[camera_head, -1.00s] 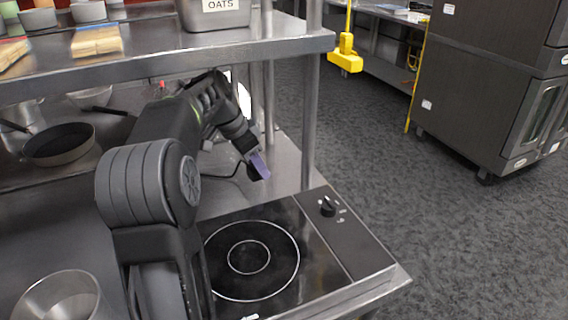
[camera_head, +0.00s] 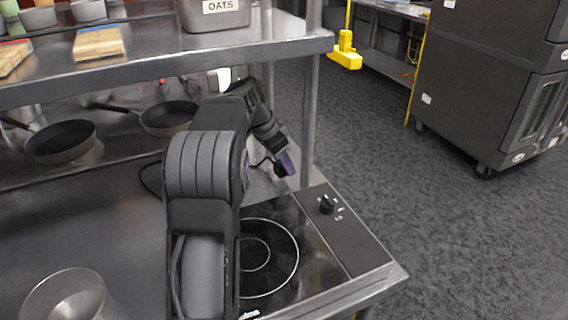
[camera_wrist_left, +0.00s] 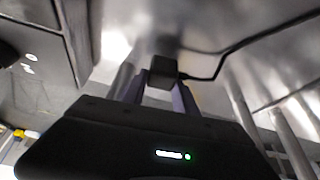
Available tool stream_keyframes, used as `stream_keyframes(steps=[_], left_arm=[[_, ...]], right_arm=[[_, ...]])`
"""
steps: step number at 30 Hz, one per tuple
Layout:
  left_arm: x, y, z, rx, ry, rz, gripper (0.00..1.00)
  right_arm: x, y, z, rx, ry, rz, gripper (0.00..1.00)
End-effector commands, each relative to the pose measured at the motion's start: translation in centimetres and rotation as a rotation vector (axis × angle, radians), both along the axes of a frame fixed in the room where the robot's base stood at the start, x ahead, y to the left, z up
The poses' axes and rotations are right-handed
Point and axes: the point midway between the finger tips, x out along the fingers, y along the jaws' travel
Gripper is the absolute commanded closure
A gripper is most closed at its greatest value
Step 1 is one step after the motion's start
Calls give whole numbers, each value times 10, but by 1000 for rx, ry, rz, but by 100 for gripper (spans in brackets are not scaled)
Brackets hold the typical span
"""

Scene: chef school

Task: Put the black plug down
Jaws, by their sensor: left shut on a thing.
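The black plug (camera_wrist_left: 162,72) sits between the purple fingers of my left gripper (camera_wrist_left: 158,88) in the left wrist view, with its black cord running off to the right. In the head view my left gripper (camera_head: 285,165) is shut on it, above the steel counter strip behind the cooktop. The plug itself is mostly hidden there. A stretch of cord (camera_head: 262,161) shows just left of the fingers. I cannot tell whether the plug touches the counter. My right gripper is not in view.
The black cooktop (camera_head: 310,262) with a knob (camera_head: 327,205) lies in front of my left gripper. A shelf post (camera_head: 309,130) stands close behind it. Two pans (camera_head: 62,142) sit under the steel shelf (camera_head: 200,52). A metal bowl (camera_head: 68,298) stands front left.

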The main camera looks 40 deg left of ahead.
Motion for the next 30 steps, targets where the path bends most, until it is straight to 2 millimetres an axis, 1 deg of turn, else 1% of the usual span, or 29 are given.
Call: stream_keyframes(steps=[3, 9, 21, 25, 26, 30], left_arm=[[0, 0, -5, 0, -1, -1, 100], [0, 0, -5, 1, -2, -1, 100], [0, 0, -17, 0, -2, -1, 100], [0, 0, -17, 1, -2, -1, 100], [0, 0, -17, 1, -1, -1, 64], [0, 0, -17, 1, -1, -1, 53]], right_arm=[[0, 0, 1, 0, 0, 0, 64], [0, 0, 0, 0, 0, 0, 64], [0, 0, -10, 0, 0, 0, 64], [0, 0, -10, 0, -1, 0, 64], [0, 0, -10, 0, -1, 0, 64], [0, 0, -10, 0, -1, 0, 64]])
